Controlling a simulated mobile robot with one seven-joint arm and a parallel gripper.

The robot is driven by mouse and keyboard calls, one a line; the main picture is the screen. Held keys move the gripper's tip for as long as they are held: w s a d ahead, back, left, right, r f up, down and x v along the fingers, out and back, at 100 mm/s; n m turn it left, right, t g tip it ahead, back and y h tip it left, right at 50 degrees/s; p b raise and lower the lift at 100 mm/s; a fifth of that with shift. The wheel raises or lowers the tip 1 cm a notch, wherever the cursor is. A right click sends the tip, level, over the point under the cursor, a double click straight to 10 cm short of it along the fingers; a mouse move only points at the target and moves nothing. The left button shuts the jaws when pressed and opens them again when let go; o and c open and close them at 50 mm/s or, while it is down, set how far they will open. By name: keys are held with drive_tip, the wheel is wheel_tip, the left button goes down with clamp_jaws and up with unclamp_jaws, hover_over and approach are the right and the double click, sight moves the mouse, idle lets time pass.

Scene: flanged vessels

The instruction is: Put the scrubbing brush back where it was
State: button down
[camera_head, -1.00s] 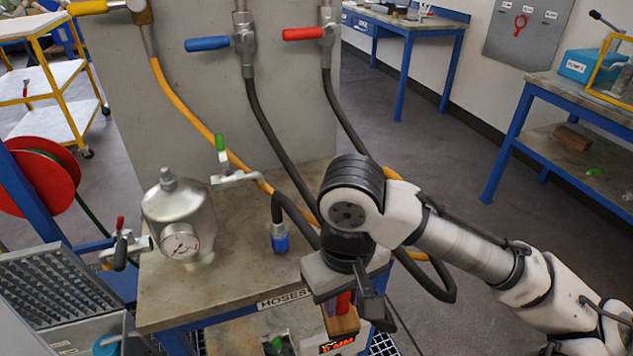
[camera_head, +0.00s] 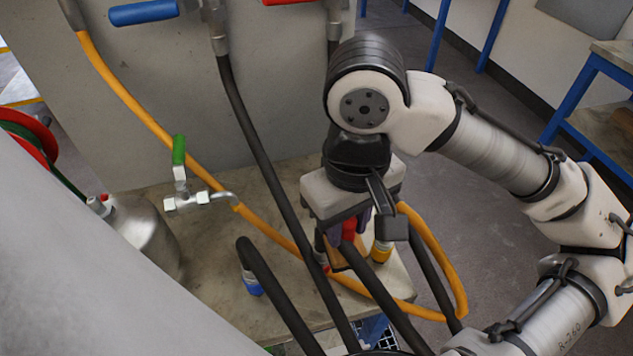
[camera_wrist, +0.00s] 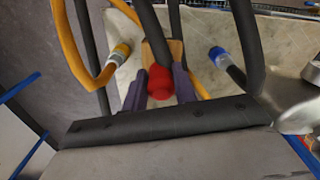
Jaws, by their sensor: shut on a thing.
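The scrubbing brush has a red handle and a wooden block. In the head view its red part (camera_head: 348,227) shows under my gripper (camera_head: 345,238), partly hidden by the fingers and hoses. In the wrist view the red knob (camera_wrist: 160,82) sits between the two purple fingers of my gripper (camera_wrist: 160,90), with the wooden block (camera_wrist: 176,50) beyond it. My gripper is shut on the brush, over the right part of the bench top (camera_head: 200,270). I cannot tell whether the brush touches the bench. Its underside is hidden.
Black hoses (camera_head: 262,140) and an orange hose (camera_head: 140,105) hang closely around the gripper. A yellow-collared hose end (camera_head: 381,252) is just right of the brush, and a blue-collared one (camera_head: 251,285) is to its left. A metal vessel (camera_head: 140,235) stands farther left.

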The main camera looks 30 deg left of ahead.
drive_tip(key=w+a+p, duration=0.3)
drive_tip(key=w+a, duration=1.1)
drive_tip(key=a, duration=0.1)
drive_tip(key=f, duration=0.3)
drive_tip(key=f+p, duration=0.1)
drive_tip(key=f, duration=0.6)
drive_tip(key=shift+s+d+f, duration=0.1)
drive_tip(key=shift+s+d, duration=0.1)
drive_tip(key=shift+s, duration=0.2)
drive_tip(key=shift+w+a+f+p, duration=0.1)
drive_tip(key=shift+a+f+p, duration=0.1)
drive_tip(key=shift+f+p, duration=0.3)
drive_tip(key=shift+f, duration=0.25)
drive_tip(key=shift+f, duration=0.1)
drive_tip(key=c, duration=1.1)
unclamp_jaws()
